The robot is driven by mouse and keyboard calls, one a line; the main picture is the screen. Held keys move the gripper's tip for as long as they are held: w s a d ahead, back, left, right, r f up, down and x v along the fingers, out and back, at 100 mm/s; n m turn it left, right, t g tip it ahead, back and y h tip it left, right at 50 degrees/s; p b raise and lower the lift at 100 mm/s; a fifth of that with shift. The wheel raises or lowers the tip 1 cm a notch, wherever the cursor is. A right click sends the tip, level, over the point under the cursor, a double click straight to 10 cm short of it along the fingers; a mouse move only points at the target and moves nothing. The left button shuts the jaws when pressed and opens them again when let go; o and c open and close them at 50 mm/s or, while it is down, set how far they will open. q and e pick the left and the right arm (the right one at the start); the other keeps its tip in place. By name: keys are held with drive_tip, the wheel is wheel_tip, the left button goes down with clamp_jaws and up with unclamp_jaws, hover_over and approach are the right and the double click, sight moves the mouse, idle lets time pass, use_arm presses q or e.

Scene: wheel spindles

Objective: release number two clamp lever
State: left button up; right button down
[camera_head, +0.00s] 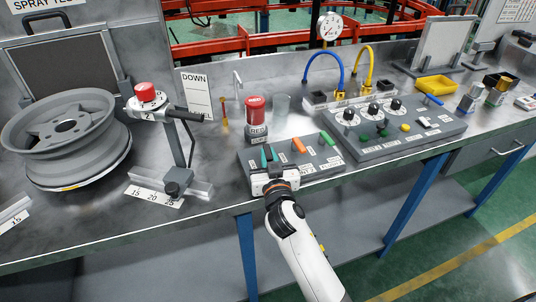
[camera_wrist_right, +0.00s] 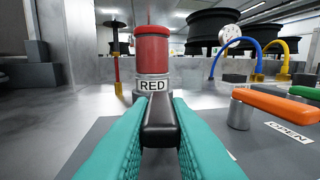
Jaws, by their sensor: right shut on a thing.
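A grey panel (camera_head: 318,171) on the bench carries a row of levers. My right gripper (camera_head: 268,155) is over its left end, with its teal fingers closed around a black lever (camera_wrist_right: 160,132). The fingers hide its sides, and I cannot read a number on it. An orange lever (camera_head: 299,145) stands to its right and also shows in the right wrist view (camera_wrist_right: 278,103); a label reading OPEN lies in front of it. A green lever (camera_head: 327,138) is farther right. My left gripper is not in view.
A red-topped canister (camera_head: 256,117) labelled RED stands close behind the gripped lever. A knob panel (camera_head: 400,140) is to the right. A wheel rim (camera_head: 65,135) and a stand with a red-capped device (camera_head: 150,98) are at left.

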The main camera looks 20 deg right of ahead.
drive_tip(key=shift+d+r+n+y+p, duration=0.3)
drive_tip(key=shift+n+y+p, duration=0.3)
drive_tip(key=shift+y+p, duration=0.35)
drive_tip(key=shift+d+f+n+y+p, duration=0.1)
drive_tip(key=shift+f+n+y+p, duration=0.1)
drive_tip(key=shift+n+y+p, duration=0.35)
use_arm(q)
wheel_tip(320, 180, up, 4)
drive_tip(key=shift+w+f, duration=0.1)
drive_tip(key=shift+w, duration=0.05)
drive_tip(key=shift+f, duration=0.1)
use_arm(e)
drive_tip(key=c, duration=1.4)
unclamp_jaws()
drive_tip(key=shift+f, duration=0.1)
drive_tip(key=shift+o, duration=0.2)
use_arm(q)
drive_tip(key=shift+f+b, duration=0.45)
drive_tip(key=shift+b, duration=0.15)
use_arm(e)
drive_tip(key=s, duration=1.2)
drive_tip(key=shift+d, duration=0.25)
